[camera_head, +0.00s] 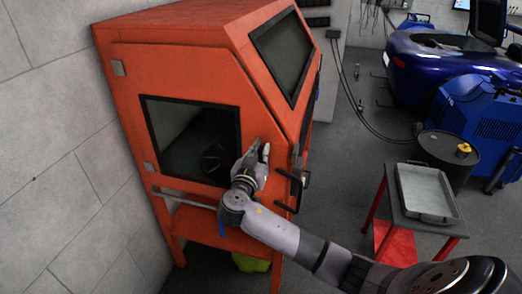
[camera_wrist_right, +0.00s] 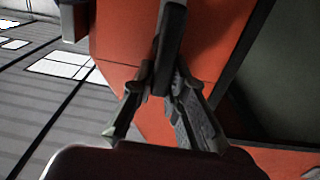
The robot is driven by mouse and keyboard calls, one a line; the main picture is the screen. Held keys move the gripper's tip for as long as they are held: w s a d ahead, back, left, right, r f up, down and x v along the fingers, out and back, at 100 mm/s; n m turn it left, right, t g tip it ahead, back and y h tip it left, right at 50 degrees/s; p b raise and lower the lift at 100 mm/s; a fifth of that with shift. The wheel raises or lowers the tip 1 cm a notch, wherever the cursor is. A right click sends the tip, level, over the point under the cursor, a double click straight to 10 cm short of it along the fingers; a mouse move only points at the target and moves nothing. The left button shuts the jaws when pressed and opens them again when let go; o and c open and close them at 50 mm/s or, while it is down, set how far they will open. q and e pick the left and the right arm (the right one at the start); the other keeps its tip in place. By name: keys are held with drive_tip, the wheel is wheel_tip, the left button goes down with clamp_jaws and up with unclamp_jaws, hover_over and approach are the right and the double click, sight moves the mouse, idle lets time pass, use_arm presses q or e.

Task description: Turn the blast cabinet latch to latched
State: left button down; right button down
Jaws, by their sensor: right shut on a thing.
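The blast cabinet (camera_head: 200,75) is a large orange box with dark windows, at the left of the head view. My right gripper (camera_head: 265,150) is at the right side of its near face, beside the square window. In the wrist view the fingers (camera_wrist_right: 170,80) close around a dark bar, the latch handle (camera_wrist_right: 172,35), which stands against the orange panel (camera_wrist_right: 215,30). In the head view the gripper hides the latch, so its turned angle is hard to tell. My left gripper is not in view.
Dark handles (camera_head: 298,180) stick out along the cabinet's right edge. A small table with a grey tray (camera_head: 428,192), a dark drum (camera_head: 448,155) and a blue machine (camera_head: 485,110) stand at the right. A grey wall (camera_head: 50,130) is close at the left.

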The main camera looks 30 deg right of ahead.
drive_tip(key=shift+f, duration=0.15)
drive_tip(key=b, duration=0.1)
drive_tip(key=n+b, duration=0.1)
drive_tip(key=shift+w+a+f+n+b, duration=0.1)
drive_tip(key=shift+f+n+b, duration=0.15)
drive_tip(key=shift+n+b, duration=0.1)
drive_tip(key=shift+w+n+b, duration=0.1)
drive_tip(key=shift+n+b, duration=0.25)
drive_tip(key=shift+w+a+f+n+p, duration=0.3)
drive_tip(key=shift+n+p, duration=0.2)
drive_tip(key=shift+n, duration=2.05)
drive_tip(key=shift+w+a+f+n+p, duration=0.15)
drive_tip(key=shift+w+f+n+p, duration=0.3)
drive_tip(key=shift+n, duration=2.15)
drive_tip(key=shift+w+a+f+n+p, duration=0.1)
drive_tip(key=shift+a+f+n+p, duration=0.35)
drive_tip(key=shift+n, duration=2.1)
drive_tip(key=shift+d+r, duration=0.15)
drive_tip(key=shift+d, duration=0.05)
drive_tip(key=c, duration=1.6)
unclamp_jaws()
